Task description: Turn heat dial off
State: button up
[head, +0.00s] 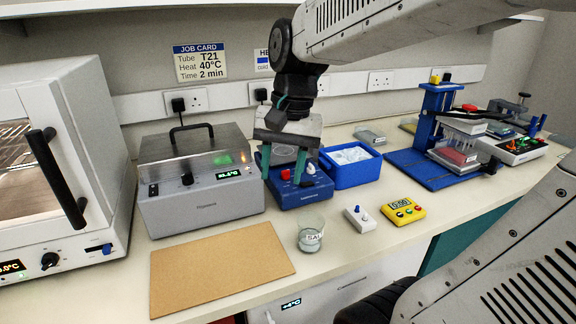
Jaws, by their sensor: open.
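A grey heating box (203,204) with a lid and a black handle stands on the bench at the left. It has a black dial (187,179) on its front, left of a green-lit display (228,174) whose digits are too small to read surely. My gripper (283,165) is open and points down, to the right of the heating box, above and in front of a blue device (301,194) with red and white knobs.
A white oven (75,130) with its own dial (49,261) stands at the far left. A brown board (220,268) lies before the heating box. A glass beaker (311,238), a small white switch box (361,218) and a yellow timer (403,211) stand near the front edge.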

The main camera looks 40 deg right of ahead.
jog(key=w+d+f+m+y, duration=0.2)
jog(key=w+d+m, duration=0.6)
jog(key=w+d, duration=0.15)
jog(key=m, duration=0.5)
send_near(285, 174)
jog(key=shift+t+y, duration=0.3)
jog(key=x, duration=0.8)
jog(key=shift+d+f, duration=0.1)
jog(key=shift+d, duration=0.3)
grip_shut()
